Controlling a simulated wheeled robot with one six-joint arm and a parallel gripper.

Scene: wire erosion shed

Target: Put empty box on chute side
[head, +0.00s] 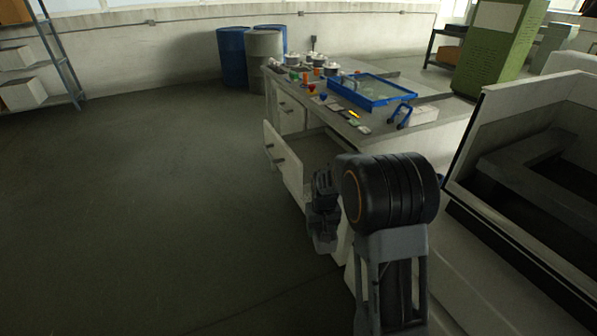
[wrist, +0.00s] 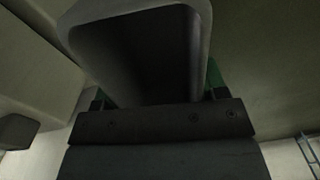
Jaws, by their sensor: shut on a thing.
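My gripper (head: 322,207) hangs low beside the cabinet in the head view, just right of an open drawer front. In the wrist view my gripper (wrist: 157,96) is shut, with a green pad at each side of a dark grey hollow box (wrist: 150,55). The box has rounded corners and a thick rim. Its open mouth faces the camera and its visible inside is dark and looks empty. In the head view my own arm covers part of this area, so the box is not clear there. I cannot pick out a chute.
The open drawer (head: 283,165) juts out from the white workbench (head: 290,115). A blue tray (head: 372,91) and several small items lie on the bench top. Blue drums (head: 232,57) stand behind. A large machine (head: 530,200) fills the right. The floor (head: 130,210) at left is clear.

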